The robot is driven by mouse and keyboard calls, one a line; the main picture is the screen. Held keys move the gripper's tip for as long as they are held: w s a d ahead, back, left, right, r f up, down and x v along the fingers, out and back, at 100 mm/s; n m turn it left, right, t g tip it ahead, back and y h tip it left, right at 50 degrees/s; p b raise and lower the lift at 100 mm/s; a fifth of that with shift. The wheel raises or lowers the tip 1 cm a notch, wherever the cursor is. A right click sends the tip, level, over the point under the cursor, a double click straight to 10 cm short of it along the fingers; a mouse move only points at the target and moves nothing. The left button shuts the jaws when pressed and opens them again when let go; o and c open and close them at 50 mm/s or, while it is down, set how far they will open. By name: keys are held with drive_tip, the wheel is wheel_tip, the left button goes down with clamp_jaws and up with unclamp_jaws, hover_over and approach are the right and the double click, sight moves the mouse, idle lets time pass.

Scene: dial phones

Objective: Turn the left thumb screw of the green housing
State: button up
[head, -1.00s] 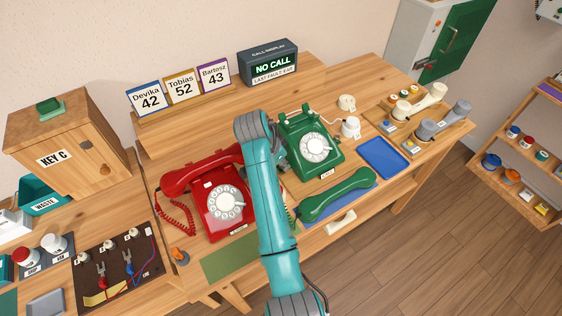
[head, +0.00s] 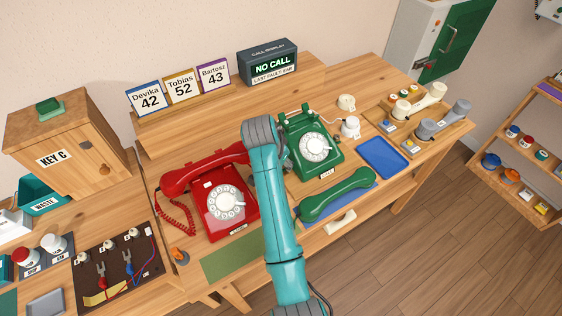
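The green housing (head: 309,145) is a dial phone body with a white dial, standing on the desk right of my arm. Its green handset (head: 338,194) lies off it on a blue mat in front. The left thumb screw cannot be made out; my teal arm passes close along the housing's left side. My gripper is not seen; the arm's upper end near the housing hides what lies behind it.
A red phone (head: 222,203) with its handset stands just left of my arm. A blue tray (head: 383,157) lies right of the housing, with white and grey handsets beyond. A small white jar (head: 350,127) stands close to the housing's right. A green mat (head: 231,259) lies bare in front.

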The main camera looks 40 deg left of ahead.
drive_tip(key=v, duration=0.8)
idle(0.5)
